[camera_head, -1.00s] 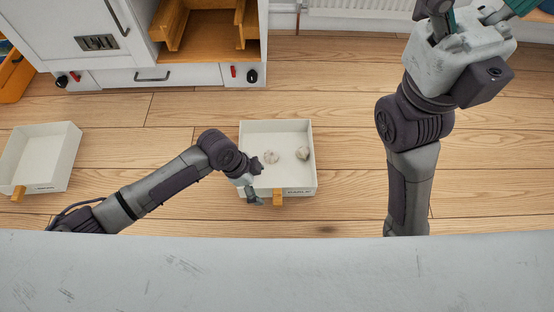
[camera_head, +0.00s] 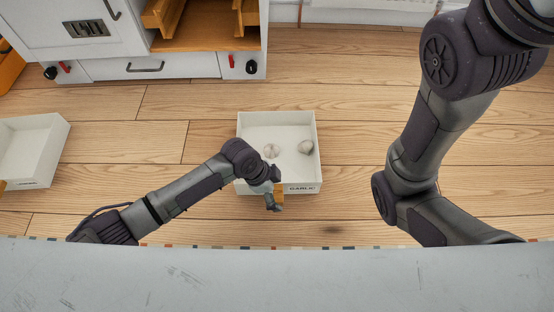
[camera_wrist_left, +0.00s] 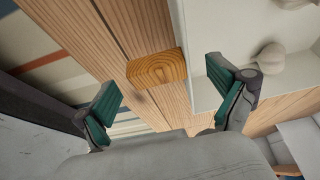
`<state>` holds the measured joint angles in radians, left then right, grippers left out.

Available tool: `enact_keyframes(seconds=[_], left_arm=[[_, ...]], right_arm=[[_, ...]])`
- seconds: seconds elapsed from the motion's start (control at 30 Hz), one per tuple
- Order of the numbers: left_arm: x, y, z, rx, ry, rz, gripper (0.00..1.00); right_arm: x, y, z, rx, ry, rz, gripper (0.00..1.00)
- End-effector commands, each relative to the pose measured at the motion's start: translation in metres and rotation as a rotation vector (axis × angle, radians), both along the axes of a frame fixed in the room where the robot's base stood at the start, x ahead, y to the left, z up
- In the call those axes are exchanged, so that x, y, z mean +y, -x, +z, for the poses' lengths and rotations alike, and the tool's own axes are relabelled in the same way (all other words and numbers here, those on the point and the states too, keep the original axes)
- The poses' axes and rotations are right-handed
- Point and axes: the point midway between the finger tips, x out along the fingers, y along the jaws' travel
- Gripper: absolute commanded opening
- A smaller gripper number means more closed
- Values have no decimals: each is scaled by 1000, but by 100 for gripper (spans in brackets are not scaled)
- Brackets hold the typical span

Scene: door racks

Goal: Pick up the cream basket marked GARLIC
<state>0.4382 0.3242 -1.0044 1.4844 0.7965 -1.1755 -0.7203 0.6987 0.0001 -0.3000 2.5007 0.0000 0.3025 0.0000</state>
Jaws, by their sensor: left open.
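The cream basket (camera_head: 288,130) stands on the wooden floor with GARLIC on its front wall and two pale bulbs inside. Its wooden handle sticks out at the front, partly hidden by my left gripper (camera_head: 272,203). In the left wrist view the handle (camera_wrist_left: 157,69) lies between and beyond the two open green-padded fingers of my left gripper (camera_wrist_left: 166,100), apart from both. The basket (camera_wrist_left: 205,80) fills the upper right there, behind the right finger. My right gripper is out of view; only its arm shows at the right.
Another cream basket (camera_head: 30,150) stands at the left edge, partly cut off. A white cabinet (camera_head: 185,65) with an open wooden compartment stands at the back left. Bare floor (camera_head: 350,150) lies right of the GARLIC basket. A striped edge runs along the front.

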Motion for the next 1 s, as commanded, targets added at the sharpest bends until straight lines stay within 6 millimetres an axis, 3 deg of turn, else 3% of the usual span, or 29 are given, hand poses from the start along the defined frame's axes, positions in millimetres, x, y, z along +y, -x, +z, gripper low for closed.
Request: enact_keyframes(seconds=[0.03, 0.1, 0.4, 0.9, 1.0], left_arm=[[-2, 0, -11, 1, 0, 0, 96], [-4, 0, -13, 0, 0, 0, 96], [-5, 0, -13, 0, 0, 0, 96], [-5, 0, -13, 1, -1, 0, 13], [-6, 0, -12, -2, 1, -1, 13]], right_arm=[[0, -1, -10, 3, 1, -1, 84], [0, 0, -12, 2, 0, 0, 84], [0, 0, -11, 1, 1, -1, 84], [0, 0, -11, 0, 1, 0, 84], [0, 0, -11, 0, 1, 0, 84]])
